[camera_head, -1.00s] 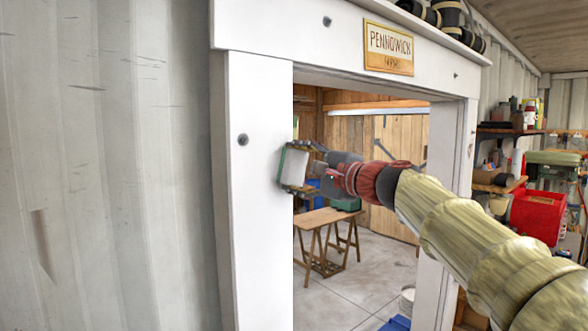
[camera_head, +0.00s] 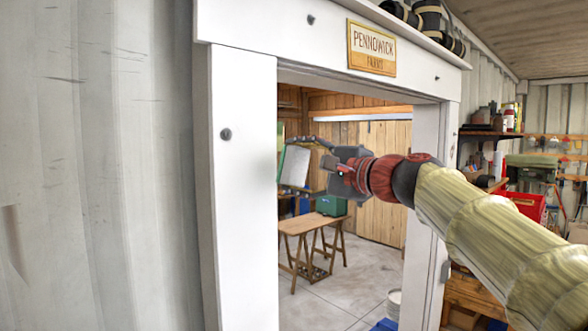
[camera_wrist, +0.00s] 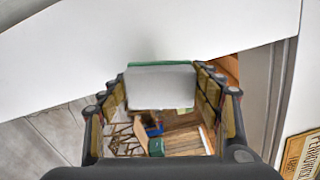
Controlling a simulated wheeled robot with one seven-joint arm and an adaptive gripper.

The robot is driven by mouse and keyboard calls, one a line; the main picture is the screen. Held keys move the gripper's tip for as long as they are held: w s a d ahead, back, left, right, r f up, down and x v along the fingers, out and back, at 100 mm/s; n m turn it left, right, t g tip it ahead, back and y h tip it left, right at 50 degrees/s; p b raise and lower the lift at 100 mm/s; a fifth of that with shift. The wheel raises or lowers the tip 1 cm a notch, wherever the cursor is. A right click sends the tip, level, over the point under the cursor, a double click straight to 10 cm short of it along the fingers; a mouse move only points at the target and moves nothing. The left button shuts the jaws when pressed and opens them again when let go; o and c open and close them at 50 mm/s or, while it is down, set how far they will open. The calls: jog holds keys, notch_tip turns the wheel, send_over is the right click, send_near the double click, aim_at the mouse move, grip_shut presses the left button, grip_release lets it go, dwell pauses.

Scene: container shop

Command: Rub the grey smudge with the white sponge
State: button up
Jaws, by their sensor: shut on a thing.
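The white sponge (camera_head: 294,166), a pale block with a green layer on its far side, is held in my gripper (camera_head: 291,165). In the wrist view the sponge (camera_wrist: 160,88) sits between the fingertips, its green edge toward a white board surface. In the head view it is just right of the white door post (camera_head: 238,190), in front of the opening. Whether it touches the post cannot be told. A faint grey patch (camera_wrist: 147,47) shows on the white board beyond the sponge in the wrist view; I cannot be sure that it is the smudge.
A corrugated pale wall (camera_head: 90,150) stands at the left, with scratches and a brownish mark. The doorway opens onto a wooden trestle table (camera_head: 305,224) with a green box (camera_head: 331,206). A Pennowick sign (camera_head: 371,49) hangs on the lintel. Shelves and a red box (camera_head: 527,204) are at right.

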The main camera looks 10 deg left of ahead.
jog(key=shift+b+v, duration=0.75)
jog(key=shift+v, duration=0.8)
